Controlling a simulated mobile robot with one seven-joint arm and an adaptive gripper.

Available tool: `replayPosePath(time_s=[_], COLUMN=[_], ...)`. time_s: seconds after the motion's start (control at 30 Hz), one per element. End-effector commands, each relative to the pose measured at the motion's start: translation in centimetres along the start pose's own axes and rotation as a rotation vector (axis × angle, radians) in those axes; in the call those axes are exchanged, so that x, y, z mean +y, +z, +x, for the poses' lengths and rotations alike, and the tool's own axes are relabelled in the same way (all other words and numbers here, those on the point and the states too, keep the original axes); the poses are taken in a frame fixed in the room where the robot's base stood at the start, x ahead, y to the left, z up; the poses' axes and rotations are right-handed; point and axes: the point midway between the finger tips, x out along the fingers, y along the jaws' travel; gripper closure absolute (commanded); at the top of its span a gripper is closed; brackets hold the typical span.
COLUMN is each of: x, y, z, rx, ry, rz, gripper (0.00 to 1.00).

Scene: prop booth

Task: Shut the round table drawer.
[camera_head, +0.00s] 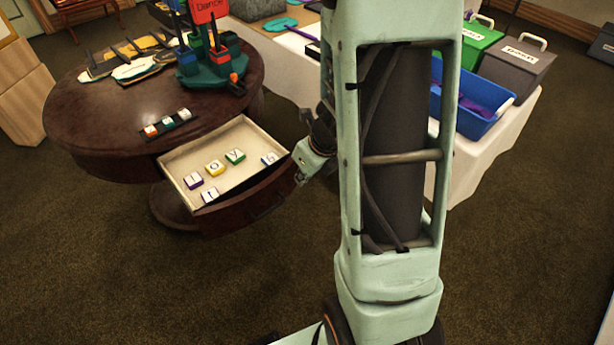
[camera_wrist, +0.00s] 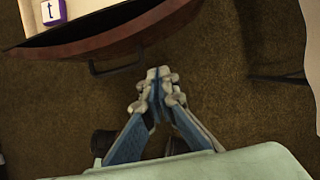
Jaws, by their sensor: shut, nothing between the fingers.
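The dark wooden round table (camera_head: 95,110) stands at the left in the head view. Its drawer (camera_head: 262,203) is pulled out towards me, with several letter blocks (camera_head: 214,168) on its pale floor. In the wrist view the curved drawer front (camera_wrist: 115,40) crosses the top, with a dark bar handle (camera_wrist: 116,69) and a block marked "t" (camera_wrist: 53,12) inside. My gripper (camera_head: 299,179) is beside the drawer front's right end in the head view. In the wrist view its fingertips (camera_wrist: 158,74) are together and empty, just right of the handle.
The tabletop holds a short block rack (camera_head: 167,124), a teal stand with a red sign (camera_head: 208,62) and flat painted shapes (camera_head: 135,68). A white-clothed table (camera_head: 468,160) with a blue bin (camera_head: 465,108) stands at the right, partly behind my arm. Carpet before the drawer is clear.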

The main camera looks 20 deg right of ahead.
Motion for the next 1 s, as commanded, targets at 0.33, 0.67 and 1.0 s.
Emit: replayPosePath(time_s=[0.33,0.67,1.0], x=[0.0,0.0,0.0], y=[2.6,3.7,4.1], z=[3.8,4.4,4.4], rx=[0.0,0.0,0.0], ry=[0.001,0.0,0.0], rz=[-0.004,-0.001,-0.002], gripper=[1.0,1.0,1.0])
